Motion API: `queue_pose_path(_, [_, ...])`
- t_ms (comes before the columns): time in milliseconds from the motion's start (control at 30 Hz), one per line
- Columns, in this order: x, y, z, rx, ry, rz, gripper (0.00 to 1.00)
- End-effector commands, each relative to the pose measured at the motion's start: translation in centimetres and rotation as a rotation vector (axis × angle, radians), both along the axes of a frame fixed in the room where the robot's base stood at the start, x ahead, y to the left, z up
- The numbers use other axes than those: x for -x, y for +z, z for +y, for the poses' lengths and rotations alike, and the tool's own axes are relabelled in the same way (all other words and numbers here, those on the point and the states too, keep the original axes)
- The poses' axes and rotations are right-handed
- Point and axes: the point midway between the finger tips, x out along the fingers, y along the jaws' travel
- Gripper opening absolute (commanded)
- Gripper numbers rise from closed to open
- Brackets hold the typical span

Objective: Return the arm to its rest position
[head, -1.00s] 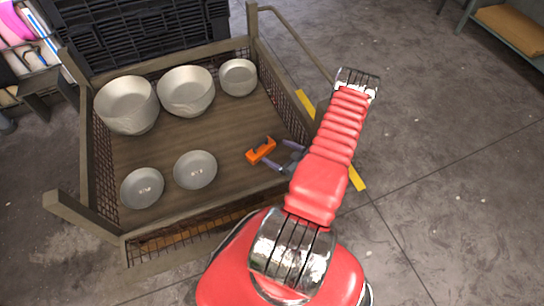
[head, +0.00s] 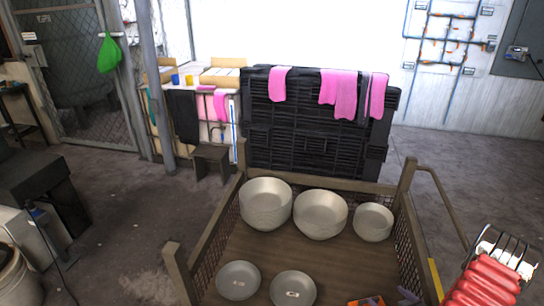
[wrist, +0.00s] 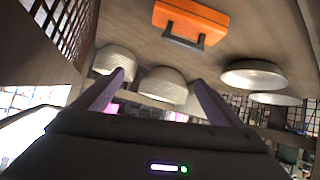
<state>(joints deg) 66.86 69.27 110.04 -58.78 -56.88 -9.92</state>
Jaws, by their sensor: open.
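My arm (head: 490,285) is red and reaches in at the bottom right of the head view, beside the cart's right side. My gripper (wrist: 158,76) shows in the wrist view as two purple fingers spread wide, with nothing between them. In the head view only a small part of it shows at the bottom edge. An orange block with a dark handle (wrist: 190,20) is in front of the fingers and apart from them. In the head view the orange block (head: 367,301) is cut off at the bottom edge.
A wooden-floored cart (head: 345,262) with mesh sides holds large bowls (head: 265,205), (head: 320,215), a smaller bowl (head: 373,222) and two shallow bowls (head: 238,281), (head: 293,289). A black crate stack (head: 310,130) with pink cloths stands behind it. A handrail (head: 440,195) rises near my arm.

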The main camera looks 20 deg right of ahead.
Motion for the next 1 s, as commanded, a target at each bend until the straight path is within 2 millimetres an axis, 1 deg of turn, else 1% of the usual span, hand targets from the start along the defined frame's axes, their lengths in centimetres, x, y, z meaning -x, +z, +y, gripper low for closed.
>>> queue_pose_path(33, [-0.8, 1.0, -0.3, 0.015, 0.003, 0.013, 0.90])
queue_pose_path(233, [-3.2, 4.7, -1.3, 0.062, -0.001, 0.082, 0.90])
queue_pose_path(367, [-4.8, 7.4, -1.5, 0.092, -0.008, 0.123, 0.90])
queue_pose_path(533, [-6.7, 11.3, -1.4, 0.129, -0.023, 0.172, 0.90])
queue_pose_path(733, [-8.8, 16.0, -0.6, 0.163, -0.044, 0.220, 0.90])
queue_pose_path(1000, [-10.8, 22.4, 1.9, 0.195, -0.077, 0.271, 0.90])
